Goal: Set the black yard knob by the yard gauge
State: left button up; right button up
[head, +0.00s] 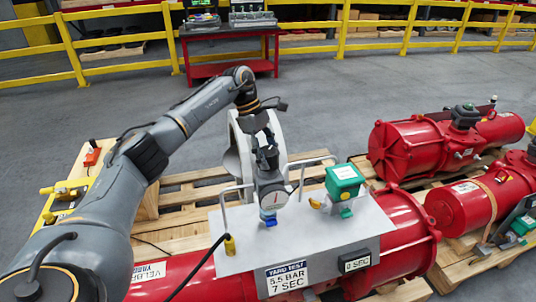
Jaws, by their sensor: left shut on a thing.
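The yard gauge (274,198), a round white dial in a grey case, stands on the grey plate (354,228) on top of a red actuator (408,225). Its needle is too small to read surely. My left gripper (268,157) points down just behind and above the gauge. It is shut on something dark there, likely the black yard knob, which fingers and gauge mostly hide. A blue fitting (267,217) sits below the dial. A sign (287,278) on the plate's front reads "YARD TEST 5.5 BAR 7 SEC". A display (356,262) beside it reads "0 SEC". My right gripper is out of view.
Metal loop handles (312,162) rise from the plate close to my gripper. More red actuators (413,148) lie on pallets at right. A yellow railing (120,62) runs behind open floor.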

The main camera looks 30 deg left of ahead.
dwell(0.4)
pick_arm(q)
jog(key=o, duration=1.2)
jog(key=shift+r, duration=0.15)
jog(key=v, duration=1.1)
jog(key=shift+a+r, duration=0.15)
jog(key=shift+r, duration=0.25)
jog(key=shift+w, duration=0.1)
